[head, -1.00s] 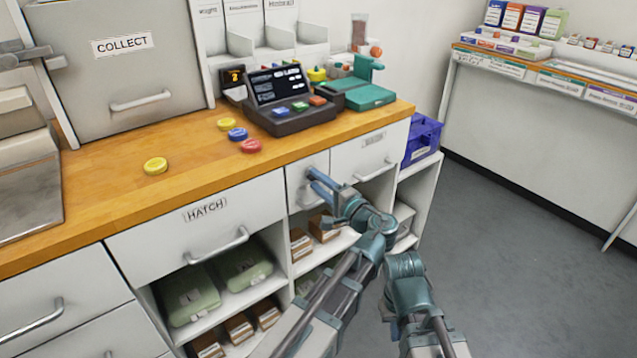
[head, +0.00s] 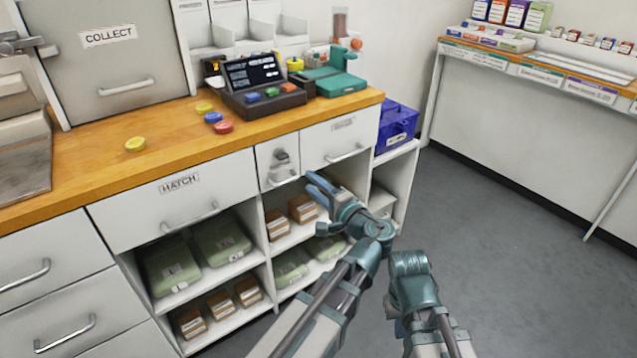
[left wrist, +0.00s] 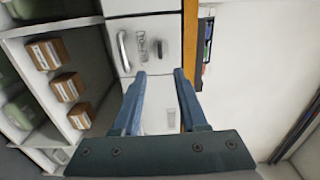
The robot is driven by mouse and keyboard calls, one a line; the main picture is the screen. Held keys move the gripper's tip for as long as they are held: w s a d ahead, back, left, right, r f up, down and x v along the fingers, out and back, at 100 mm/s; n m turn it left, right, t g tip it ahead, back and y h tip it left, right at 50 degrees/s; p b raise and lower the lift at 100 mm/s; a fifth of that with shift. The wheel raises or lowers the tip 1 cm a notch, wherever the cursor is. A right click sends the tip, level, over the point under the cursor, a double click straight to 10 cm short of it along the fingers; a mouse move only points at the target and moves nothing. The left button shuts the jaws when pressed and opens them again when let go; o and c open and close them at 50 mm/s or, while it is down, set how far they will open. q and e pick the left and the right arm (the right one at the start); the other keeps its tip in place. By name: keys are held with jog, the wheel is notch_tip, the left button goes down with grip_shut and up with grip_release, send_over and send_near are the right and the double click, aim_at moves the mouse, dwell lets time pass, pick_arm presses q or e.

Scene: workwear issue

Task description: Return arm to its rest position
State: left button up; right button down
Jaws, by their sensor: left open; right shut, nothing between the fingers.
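My left gripper (head: 314,204) is open and empty in the head view, in front of the shelves below the small drawer (head: 283,163). Its two blue fingers stand apart in the left wrist view (left wrist: 160,76), with nothing between them. They point towards the small drawer front with a handle and a dark knob, apart from it as far as I can see. My right gripper (head: 397,328) is shut and empty, low beside its own arm and largely hidden by it.
The wooden counter (head: 75,175) carries yellow, blue and red discs, a dark console (head: 262,92) and a teal device (head: 340,84). Below are the HATCH drawer (head: 180,208) and open shelves with green packs and brown boxes. A blue crate (head: 396,128) stands right of the counter. Grey floor at right is clear.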

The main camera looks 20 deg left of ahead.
pick_arm(q)
jog(key=shift+s+d, duration=0.15)
jog(key=shift+d, duration=0.05)
jog(key=s+a+f+n+g+h, duration=0.1)
jog(key=s+f+n+g+h, duration=0.3)
jog(key=f, duration=0.6)
jog(key=s+a+f+n+g+h, duration=0.2)
jog(key=s+f+g+h, duration=0.3)
jog(key=f, duration=0.4)
jog(key=s+d+f+m+g+h, duration=0.1)
jog(key=s+d+h, duration=0.1)
jog(key=s+d, duration=0.5)
jog(key=s+d+f+m+g+h, duration=0.1)
jog(key=s+d+f+m+h, duration=0.15)
jog(key=d, duration=0.75)
notch_tip(320, 180, up, 29)
jog(key=p, duration=2.8)
jog(key=shift+s+d+n+p, duration=0.2)
jog(key=shift+s+n+p, duration=0.1)
jog(key=shift+s+n, duration=0.15)
